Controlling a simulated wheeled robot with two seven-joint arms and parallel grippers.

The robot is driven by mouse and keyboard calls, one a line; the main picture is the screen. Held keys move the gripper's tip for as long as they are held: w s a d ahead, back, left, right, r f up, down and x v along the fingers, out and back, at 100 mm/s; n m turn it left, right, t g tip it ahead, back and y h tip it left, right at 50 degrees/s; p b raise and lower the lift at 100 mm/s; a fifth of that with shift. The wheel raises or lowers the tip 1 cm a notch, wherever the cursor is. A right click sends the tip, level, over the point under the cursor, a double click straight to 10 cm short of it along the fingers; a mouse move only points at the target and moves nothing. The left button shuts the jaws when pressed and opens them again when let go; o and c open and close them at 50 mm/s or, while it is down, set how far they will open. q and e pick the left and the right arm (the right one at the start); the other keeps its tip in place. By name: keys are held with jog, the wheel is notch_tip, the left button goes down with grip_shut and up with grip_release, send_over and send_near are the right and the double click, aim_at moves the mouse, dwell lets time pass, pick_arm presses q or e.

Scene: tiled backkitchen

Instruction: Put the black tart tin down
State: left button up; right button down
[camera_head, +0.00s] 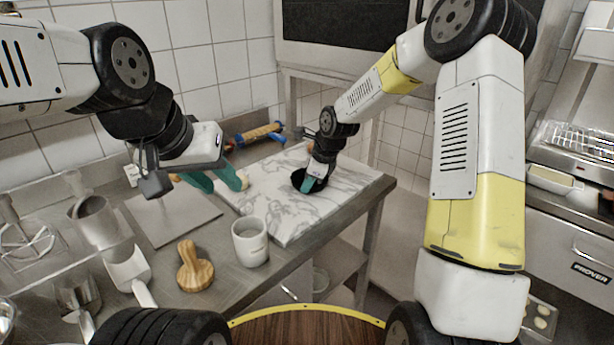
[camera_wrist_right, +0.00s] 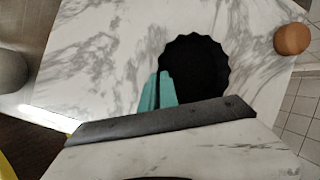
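The black tart tin (camera_head: 297,178) is at the marble slab in the head view, under my right gripper (camera_head: 313,184). It is a dark fluted round in the right wrist view (camera_wrist_right: 200,68). The teal fingers of my right gripper (camera_wrist_right: 158,91) are close together at its left rim, one overlapping the dark inside and one outside, so they look shut on the rim. I cannot tell whether the tin touches the marble. My left gripper (camera_head: 215,181) is open and empty, over the slab's left end.
The marble slab (camera_head: 290,220) has clear room around the tin. A brown round object (camera_wrist_right: 292,39) lies near its edge. A rolling pin (camera_head: 258,133) is behind.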

jog(key=c, duration=1.6)
grip_release()
jog(key=v, duration=1.2)
jog(key=shift+s+d+r+n+t+h, duration=0.35)
jog(key=shift+s+d+r+n, duration=1.35)
jog(key=shift+s+n, duration=2.3)
jog(key=shift+s+d+r+n+t+h, duration=0.1)
jog(key=shift+s+d+r+n+t, duration=0.5)
jog(key=shift+s+d+r+n, duration=2.25)
jog(key=shift+s+d+r+n+t+h, duration=0.25)
jog(key=shift+s+d+r+n+t, duration=0.25)
jog(key=shift+s+n, duration=4.6)
jog(key=s+m, duration=0.3)
jog(key=shift+a+r, duration=0.1)
jog(key=shift+a, duration=0.05)
